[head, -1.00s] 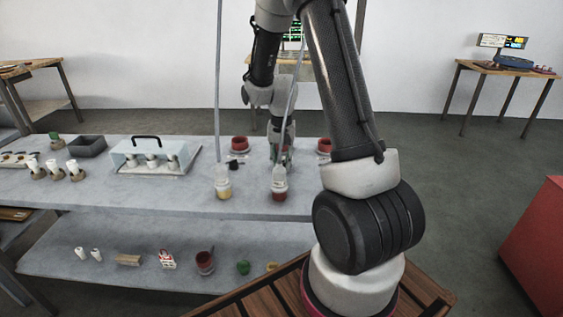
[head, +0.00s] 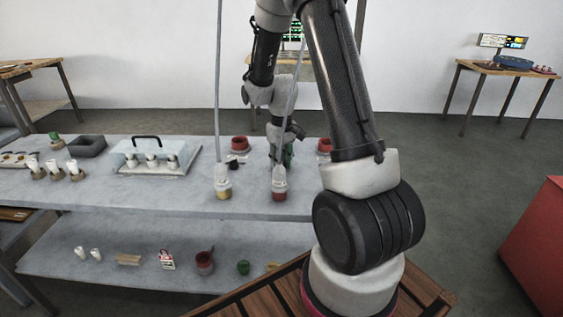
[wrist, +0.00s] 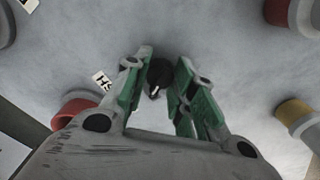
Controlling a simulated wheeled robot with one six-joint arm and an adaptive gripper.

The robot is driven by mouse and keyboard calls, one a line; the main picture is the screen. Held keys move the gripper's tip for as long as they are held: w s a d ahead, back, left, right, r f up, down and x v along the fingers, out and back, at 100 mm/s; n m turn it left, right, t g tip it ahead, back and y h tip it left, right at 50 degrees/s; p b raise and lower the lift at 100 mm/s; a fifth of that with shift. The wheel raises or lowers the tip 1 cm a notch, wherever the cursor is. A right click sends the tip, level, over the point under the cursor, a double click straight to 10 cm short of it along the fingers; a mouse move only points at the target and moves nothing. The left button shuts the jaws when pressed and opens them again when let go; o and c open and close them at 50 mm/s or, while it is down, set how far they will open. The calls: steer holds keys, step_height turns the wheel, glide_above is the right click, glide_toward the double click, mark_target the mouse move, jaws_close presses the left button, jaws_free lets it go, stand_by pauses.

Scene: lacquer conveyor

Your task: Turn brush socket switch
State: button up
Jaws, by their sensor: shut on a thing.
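A small black knob (wrist: 160,73) with a white pointer mark sits between my green fingertips on the grey table top, and it appears to be the brush socket switch. My gripper (wrist: 165,82) is shut on it from above in the wrist view. A white label (wrist: 103,80), partly covered and ending in "SH", lies beside the fingers. In the head view my gripper (head: 285,155) is low over the table, and the knob is hidden behind it. A red-based plug socket (head: 279,194) with a cable stands just in front.
A yellow-based socket (head: 223,193) with its cable stands to the left. Another black knob (head: 234,160) and a red cup-like holder (head: 239,143) are behind it. A clear case with a black handle (head: 146,139) is further left. Cables hang from above near my arm.

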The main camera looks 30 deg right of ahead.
steer(key=shift+n, duration=0.4)
steer(key=o, duration=1.1)
steer(key=shift+c, duration=0.2)
steer(key=shift+r, duration=0.1)
step_height(320, 180, up, 12)
